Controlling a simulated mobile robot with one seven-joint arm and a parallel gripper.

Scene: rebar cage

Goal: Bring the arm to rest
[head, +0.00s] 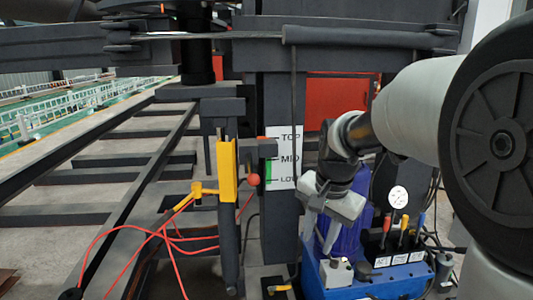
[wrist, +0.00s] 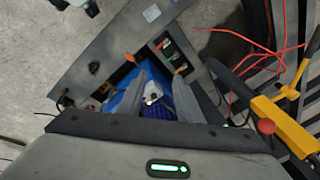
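My arm reaches in from the right in the head view and bends down at the wrist. My gripper (head: 318,230) points downward over a blue machine (head: 345,278), in front of its dark blue ribbed body. In the wrist view, the two grey fingers of my gripper (wrist: 172,76) stand apart with the blue machine (wrist: 127,100) showing between and beyond them. Nothing is seen held between the fingers. In the head view the fingertips are small and partly merge with the background, so contact with the machine cannot be told.
A black box (head: 382,262) with coloured handles stands right of my gripper. Red cables (head: 165,236) hang over dark floor rails.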

